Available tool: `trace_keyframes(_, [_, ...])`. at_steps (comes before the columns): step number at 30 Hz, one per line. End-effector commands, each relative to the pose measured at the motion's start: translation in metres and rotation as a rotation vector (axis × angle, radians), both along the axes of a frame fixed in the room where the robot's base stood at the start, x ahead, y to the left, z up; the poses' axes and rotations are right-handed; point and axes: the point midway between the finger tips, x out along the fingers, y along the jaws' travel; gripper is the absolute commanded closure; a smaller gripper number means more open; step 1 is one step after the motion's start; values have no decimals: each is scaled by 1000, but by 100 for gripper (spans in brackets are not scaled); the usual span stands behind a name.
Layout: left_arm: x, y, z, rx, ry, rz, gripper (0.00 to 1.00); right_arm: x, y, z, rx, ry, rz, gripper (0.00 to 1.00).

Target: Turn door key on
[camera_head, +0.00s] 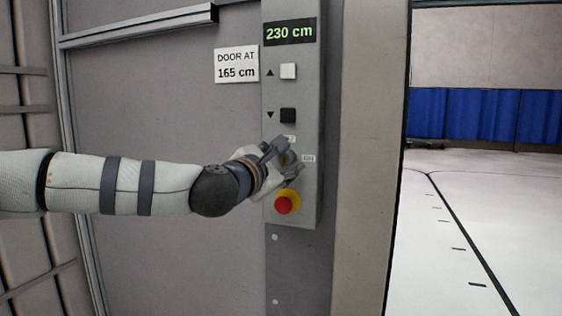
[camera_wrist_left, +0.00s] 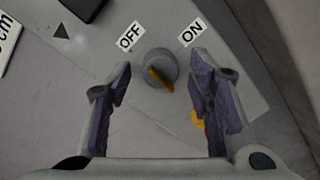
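The door key switch (camera_wrist_left: 160,69) is a round grey knob with an orange-brown bar across it, in the wrist view. The bar slants from upper left to lower right. An OFF label (camera_wrist_left: 130,36) is at its upper left and an ON label (camera_wrist_left: 192,33) at its upper right. My left gripper (camera_wrist_left: 161,72) is open, one finger on each side of the knob, with gaps to both sides. In the head view my left gripper (camera_head: 284,158) is at the control panel (camera_head: 308,205) and mostly hides the switch. My right gripper is not in view.
Above the switch are a black down button (camera_head: 288,115), a white up button (camera_head: 288,71) and a display reading 230 cm (camera_head: 290,32). A red stop button (camera_head: 284,204) on yellow sits just below the gripper. A sign (camera_head: 237,65) reads DOOR AT 165 cm. Open floor lies right.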

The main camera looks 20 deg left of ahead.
Motion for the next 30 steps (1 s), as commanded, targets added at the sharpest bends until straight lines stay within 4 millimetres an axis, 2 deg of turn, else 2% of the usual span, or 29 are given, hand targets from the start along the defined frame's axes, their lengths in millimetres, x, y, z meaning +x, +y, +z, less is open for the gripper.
trace_keyframes(1, [0,0,0,0,0,0,66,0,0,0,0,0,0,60])
trace_keyframes(3, [0,0,0,0,0,0,81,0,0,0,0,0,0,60])
trace_keyframes(6, [0,0,0,0,0,0,100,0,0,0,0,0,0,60])
trace_keyframes(17, [-1,1,3,52,-3,1,100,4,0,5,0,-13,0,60])
trace_keyframes(30, [-2,0,10,403,-22,2,100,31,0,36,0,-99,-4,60])
